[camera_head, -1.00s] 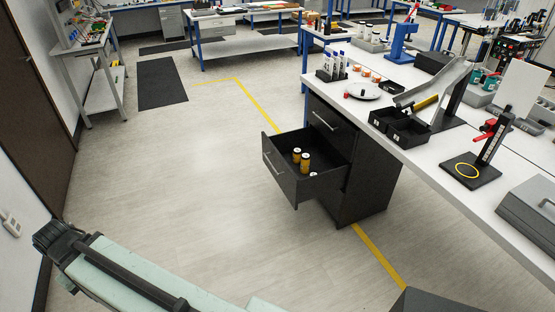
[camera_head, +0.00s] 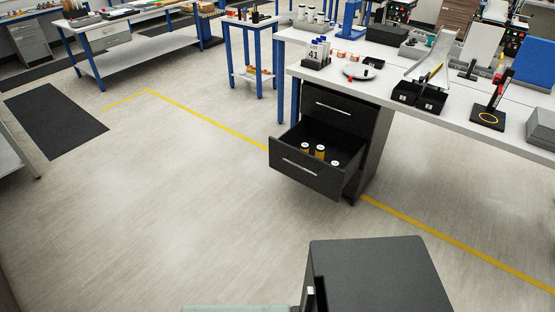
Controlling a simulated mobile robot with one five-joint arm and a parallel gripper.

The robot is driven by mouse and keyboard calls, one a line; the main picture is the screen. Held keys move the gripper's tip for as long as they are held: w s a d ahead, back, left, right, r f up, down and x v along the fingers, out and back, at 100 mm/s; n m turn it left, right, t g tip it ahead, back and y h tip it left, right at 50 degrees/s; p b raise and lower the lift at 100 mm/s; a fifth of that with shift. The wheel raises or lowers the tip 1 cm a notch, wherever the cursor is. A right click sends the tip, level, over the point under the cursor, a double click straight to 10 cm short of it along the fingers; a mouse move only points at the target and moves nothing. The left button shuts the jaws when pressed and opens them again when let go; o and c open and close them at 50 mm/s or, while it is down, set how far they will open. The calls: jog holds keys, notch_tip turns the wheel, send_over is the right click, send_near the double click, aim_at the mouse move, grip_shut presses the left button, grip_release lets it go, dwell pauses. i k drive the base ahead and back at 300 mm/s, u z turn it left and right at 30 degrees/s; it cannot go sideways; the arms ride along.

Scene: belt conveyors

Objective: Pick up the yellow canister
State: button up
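Which one is meant cannot be told. My gripper is not in view; only a pale strip of my arm shows at the bottom edge.
The drawer unit stands under a white workbench (camera_head: 462,112) holding a rack of bottles (camera_head: 316,55), a round plate (camera_head: 357,71) and black bins (camera_head: 418,97). A yellow floor line (camera_head: 215,119) runs behind and beside the unit.

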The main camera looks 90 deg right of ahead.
aim_at(304, 147)
jog(key=z, duration=0.1)
jog(key=i, duration=0.65)
jog(key=z, duration=3.75)
jog(key=i, duration=1)
jog(key=u, duration=0.05)
